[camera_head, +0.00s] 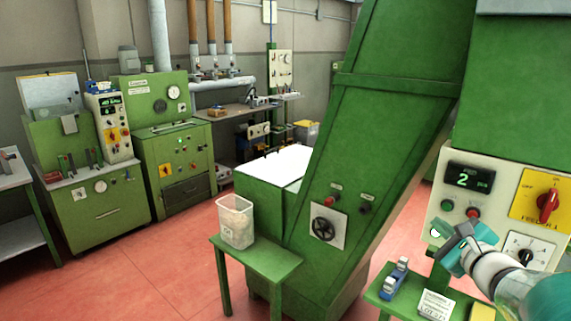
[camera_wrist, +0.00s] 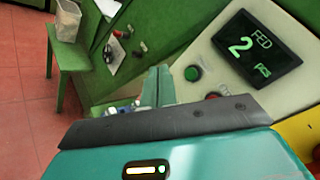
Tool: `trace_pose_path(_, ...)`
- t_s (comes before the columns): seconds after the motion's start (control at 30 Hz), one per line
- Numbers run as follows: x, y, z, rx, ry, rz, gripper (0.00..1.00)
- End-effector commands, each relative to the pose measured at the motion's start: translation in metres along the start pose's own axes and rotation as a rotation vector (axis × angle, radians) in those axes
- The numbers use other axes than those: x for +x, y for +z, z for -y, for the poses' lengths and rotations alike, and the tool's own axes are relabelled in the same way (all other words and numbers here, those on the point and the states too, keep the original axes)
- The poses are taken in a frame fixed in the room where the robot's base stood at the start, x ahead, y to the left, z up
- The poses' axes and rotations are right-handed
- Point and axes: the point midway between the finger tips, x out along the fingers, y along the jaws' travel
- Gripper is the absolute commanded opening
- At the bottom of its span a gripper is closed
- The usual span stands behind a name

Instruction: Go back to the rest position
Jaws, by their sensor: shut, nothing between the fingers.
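My gripper (camera_head: 453,249) is at the lower right of the head view, in front of the cream control panel (camera_head: 436,199). It is teal and grey. In the wrist view its fingers (camera_wrist: 158,86) are together, with nothing held between them. The panel has a display (camera_wrist: 257,47) reading "FED 2 pcs", and a green button (camera_wrist: 193,73) beside the fingers. I cannot tell whether the gripper touches the panel.
A green side table (camera_head: 258,262) carries a translucent bin (camera_head: 235,221). A small green shelf below my gripper holds a blue-and-white object (camera_head: 395,278) and a white label card (camera_head: 435,304). A sloped green machine body (camera_head: 375,120) stands left of the panel. Red floor (camera_head: 150,270) is open at left.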

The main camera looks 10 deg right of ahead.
Motion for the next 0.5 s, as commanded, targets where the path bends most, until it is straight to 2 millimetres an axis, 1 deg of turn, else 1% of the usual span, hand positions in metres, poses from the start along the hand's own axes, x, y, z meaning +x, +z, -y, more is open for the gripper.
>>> trace_pose_path(0.07,0.002,0.01,-0.008,-0.024,0.029,0.017,0.0)
trace_pose_path(0.17,0.004,0.038,-0.034,-0.106,0.125,0.068,0.0)
trace_pose_path(0.2,0.005,0.054,-0.05,-0.158,0.183,0.098,0.0)
trace_pose_path(0.27,0.002,0.079,-0.077,-0.253,0.28,0.149,0.0)
trace_pose_path(0.3,-0.003,0.096,-0.096,-0.324,0.348,0.186,0.0)
trace_pose_path(0.33,-0.007,0.107,-0.11,-0.379,0.397,0.213,0.0)
trace_pose_path(0.4,-0.02,0.129,-0.141,-0.508,0.507,0.274,0.0)
trace_pose_path(0.47,-0.033,0.144,-0.166,-0.625,0.594,0.325,0.0)
trace_pose_path(0.5,-0.043,0.152,-0.181,-0.705,0.651,0.358,0.0)
